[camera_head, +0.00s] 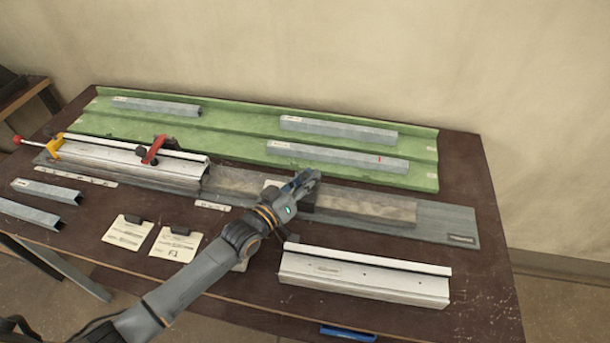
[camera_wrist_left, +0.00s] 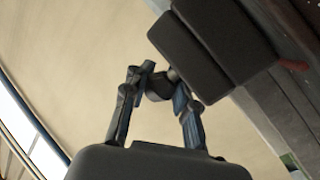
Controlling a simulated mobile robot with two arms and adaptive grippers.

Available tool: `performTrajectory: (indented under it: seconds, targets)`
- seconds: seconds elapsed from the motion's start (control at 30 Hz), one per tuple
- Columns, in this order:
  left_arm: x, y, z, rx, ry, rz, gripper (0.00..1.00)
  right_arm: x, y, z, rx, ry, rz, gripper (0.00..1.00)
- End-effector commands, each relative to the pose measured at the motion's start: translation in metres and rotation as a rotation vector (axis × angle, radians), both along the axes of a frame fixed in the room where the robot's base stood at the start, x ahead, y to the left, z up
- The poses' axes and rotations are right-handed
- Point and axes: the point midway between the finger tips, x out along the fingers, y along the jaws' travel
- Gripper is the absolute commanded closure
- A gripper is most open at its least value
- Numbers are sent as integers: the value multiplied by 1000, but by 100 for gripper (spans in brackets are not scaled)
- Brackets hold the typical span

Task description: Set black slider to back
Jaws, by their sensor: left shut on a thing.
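The black slider (camera_head: 309,199) sits on the grey rail bed (camera_head: 372,206), right of its middle, partly hidden behind my left gripper. In the left wrist view it is a large dark block (camera_wrist_left: 215,45) with a small dark knob (camera_wrist_left: 160,87) on its side. My left gripper (camera_head: 306,181) reaches in from the lower left and is shut at the slider. In the wrist view its fingers (camera_wrist_left: 161,90) close around the knob. The exact contact is partly hidden. My right gripper is not in view.
A green tray (camera_head: 235,128) with several grey profiles lies behind. A silver fixture with a red clamp (camera_head: 153,149) and yellow stop (camera_head: 54,147) is at left. A white channel (camera_head: 365,277) lies in front, with two paper cards (camera_head: 126,233) left of it.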

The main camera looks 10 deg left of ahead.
Motion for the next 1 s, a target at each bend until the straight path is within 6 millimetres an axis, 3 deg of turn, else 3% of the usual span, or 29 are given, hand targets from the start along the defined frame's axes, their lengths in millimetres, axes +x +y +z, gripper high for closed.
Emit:
performTrajectory:
  seconds: [0.2, 0.23, 0.33, 0.7, 1.0]
  targets:
    - [-4, -2, -7, 6, 12, -4, 100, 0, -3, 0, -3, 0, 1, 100]
    - [-4, -2, -7, 5, 14, -5, 69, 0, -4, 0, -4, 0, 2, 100]
    - [-3, -1, -6, 5, 11, -4, 50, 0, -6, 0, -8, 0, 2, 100]
    - [-1, 0, 2, 1, 4, -1, 50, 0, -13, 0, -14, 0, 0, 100]
    - [-2, 0, 54, 0, 2, -1, 50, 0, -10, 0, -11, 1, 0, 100]
